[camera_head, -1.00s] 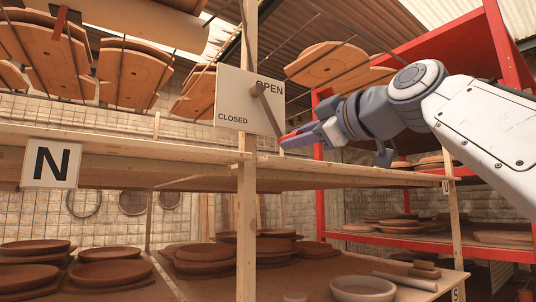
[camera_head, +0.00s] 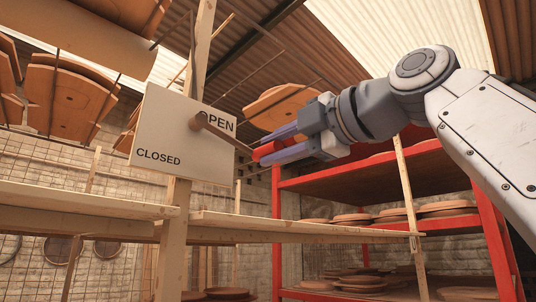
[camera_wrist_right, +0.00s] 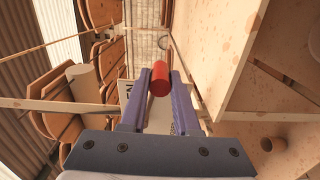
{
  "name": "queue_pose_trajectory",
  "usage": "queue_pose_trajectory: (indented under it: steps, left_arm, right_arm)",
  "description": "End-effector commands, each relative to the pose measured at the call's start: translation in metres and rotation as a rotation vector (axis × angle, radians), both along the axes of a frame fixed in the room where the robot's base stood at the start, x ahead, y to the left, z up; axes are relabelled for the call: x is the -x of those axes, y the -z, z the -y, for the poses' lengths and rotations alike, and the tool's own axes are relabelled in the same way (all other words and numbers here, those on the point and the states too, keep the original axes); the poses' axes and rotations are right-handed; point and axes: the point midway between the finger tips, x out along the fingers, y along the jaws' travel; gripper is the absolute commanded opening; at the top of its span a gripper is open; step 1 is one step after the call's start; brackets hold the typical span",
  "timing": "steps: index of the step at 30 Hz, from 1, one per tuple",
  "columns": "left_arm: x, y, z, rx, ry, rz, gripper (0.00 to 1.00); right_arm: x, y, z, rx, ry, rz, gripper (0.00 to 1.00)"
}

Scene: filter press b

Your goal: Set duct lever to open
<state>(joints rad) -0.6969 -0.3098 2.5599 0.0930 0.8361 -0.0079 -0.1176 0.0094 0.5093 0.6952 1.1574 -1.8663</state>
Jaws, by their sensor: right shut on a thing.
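The sign plate (camera_head: 170,135) on a wooden post reads OPEN at its upper right and CLOSED at its lower left. The brown duct lever (camera_head: 222,133) runs from a pivot on the plate right and slightly down, just below the word OPEN. Its red handle (camera_head: 264,150) is at the outer end, beyond the plate's edge. My right gripper (camera_head: 274,143) is shut on the red handle, one finger above and one below. In the right wrist view the red handle (camera_wrist_right: 160,78) sits between the fingertips. My left gripper is out of view.
A wooden shelf board (camera_head: 300,228) runs below the sign and gripper. A red rack (camera_head: 277,215) with clay plates (camera_head: 445,208) stands behind at the right. The wooden post (camera_head: 172,220) stands below the plate. Open air surrounds the handle.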

Motion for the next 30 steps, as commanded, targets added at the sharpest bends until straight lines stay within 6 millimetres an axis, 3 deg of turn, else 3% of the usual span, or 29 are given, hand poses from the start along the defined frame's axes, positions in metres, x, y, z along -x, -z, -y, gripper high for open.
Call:
queue_pose_trajectory:
  steps: [20, 21, 23, 30]
  left_arm:
    - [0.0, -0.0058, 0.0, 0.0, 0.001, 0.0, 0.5]
    - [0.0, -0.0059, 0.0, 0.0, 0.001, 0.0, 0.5]
    - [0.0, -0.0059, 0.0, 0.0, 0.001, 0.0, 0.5]
    - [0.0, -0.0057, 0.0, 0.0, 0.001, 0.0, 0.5]
  right_arm:
    - [0.0015, -0.009, -0.003, 0.046, -0.003, 0.051, 0.0]
    - [0.0016, -0.0092, -0.0029, 0.045, -0.003, 0.051, 0.37]
    - [0.0016, -0.0092, -0.0027, 0.045, -0.002, 0.051, 0.59]
    - [0.0014, -0.0079, -0.0025, 0.047, -0.003, 0.046, 0.59]
